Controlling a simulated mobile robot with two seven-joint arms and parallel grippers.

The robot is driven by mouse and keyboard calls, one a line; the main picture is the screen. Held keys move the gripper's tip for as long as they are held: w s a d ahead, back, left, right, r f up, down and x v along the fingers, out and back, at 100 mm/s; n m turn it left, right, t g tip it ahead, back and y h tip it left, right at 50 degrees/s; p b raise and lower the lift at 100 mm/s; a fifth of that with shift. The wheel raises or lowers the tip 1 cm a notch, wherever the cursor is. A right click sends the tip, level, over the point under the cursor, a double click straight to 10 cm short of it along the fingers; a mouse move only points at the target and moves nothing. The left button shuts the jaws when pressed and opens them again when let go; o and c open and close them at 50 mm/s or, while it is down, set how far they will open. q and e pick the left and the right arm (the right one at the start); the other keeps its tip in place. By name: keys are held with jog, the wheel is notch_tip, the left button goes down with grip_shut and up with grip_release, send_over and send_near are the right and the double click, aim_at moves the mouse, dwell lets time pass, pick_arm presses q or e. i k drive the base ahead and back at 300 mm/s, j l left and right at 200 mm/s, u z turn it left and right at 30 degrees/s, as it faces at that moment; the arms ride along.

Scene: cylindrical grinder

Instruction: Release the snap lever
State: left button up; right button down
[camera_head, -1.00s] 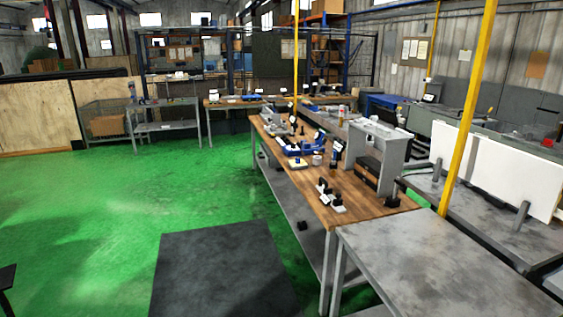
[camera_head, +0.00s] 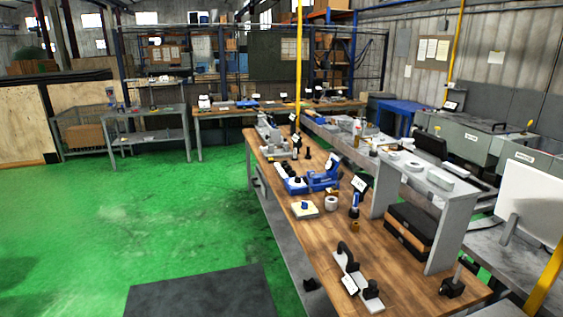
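A wooden-topped workbench (camera_head: 319,238) runs away from me and carries several small devices. A blue machine-like device (camera_head: 312,178) stands near its middle. Nearer to me, a device with a light base and black upright parts (camera_head: 355,279) stands on the bench. A small black fixture with a thin upright rod (camera_head: 453,284) stands near the bench's right front. I cannot tell which of these, if any, carries the snap lever; no lever can be made out for certain at this distance. Neither of my grippers is in view.
A grey shelf unit (camera_head: 450,221) stands on the bench's right side, with dark boxes (camera_head: 409,232) under it. A dark mat (camera_head: 205,296) lies on the green floor (camera_head: 130,220), which is open on the left. A yellow post (camera_head: 548,290) rises at the lower right.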

aim_at(305, 178)
jog(key=i, duration=4.3)
jog(key=z, duration=0.15)
jog(key=i, duration=0.05)
